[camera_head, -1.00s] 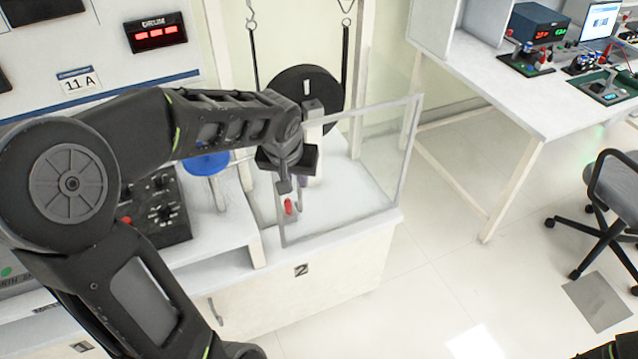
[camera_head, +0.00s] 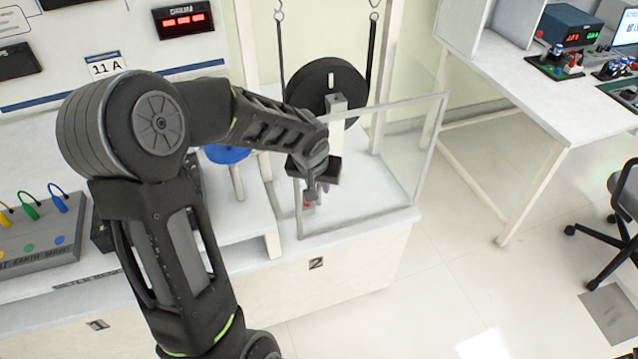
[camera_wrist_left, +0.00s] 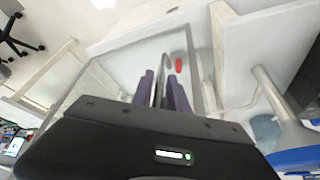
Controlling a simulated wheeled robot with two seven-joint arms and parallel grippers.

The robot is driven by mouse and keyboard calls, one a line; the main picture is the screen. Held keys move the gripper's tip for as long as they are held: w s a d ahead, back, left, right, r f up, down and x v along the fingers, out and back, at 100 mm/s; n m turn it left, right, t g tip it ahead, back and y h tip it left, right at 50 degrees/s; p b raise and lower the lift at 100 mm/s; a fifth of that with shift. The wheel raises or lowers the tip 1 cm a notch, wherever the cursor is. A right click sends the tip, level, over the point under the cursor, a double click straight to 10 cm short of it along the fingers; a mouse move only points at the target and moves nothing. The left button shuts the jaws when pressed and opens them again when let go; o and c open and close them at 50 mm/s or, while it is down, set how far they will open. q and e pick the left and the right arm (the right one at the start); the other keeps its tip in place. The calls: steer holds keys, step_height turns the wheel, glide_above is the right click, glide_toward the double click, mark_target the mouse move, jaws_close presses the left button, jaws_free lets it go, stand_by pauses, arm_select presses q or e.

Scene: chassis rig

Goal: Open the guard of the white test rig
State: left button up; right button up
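The white test rig (camera_head: 352,250), marked 2, stands at the centre with a large black drum (camera_head: 318,75) at its back. Its guard (camera_head: 400,150), a clear panel in a pale frame, stands upright around the front and right. A small red piece (camera_head: 308,205) near the guard's front left corner also shows in the left wrist view (camera_wrist_left: 181,65). My left gripper (camera_head: 313,196) is at this corner, beside the red piece. In the wrist view its two purple fingers (camera_wrist_left: 163,88) are close together with a thin grey strip between them; whether they press on it is unclear.
A blue disc (camera_head: 227,154) on a post stands left of the rig. A box with coloured leads (camera_head: 40,235) lies on the left bench. Open floor (camera_head: 440,270) separates the rig from the right-hand bench (camera_head: 530,105) and a chair (camera_head: 620,215).

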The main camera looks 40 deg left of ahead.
arm_select(q)
jaws_close()
stand_by(1.5)
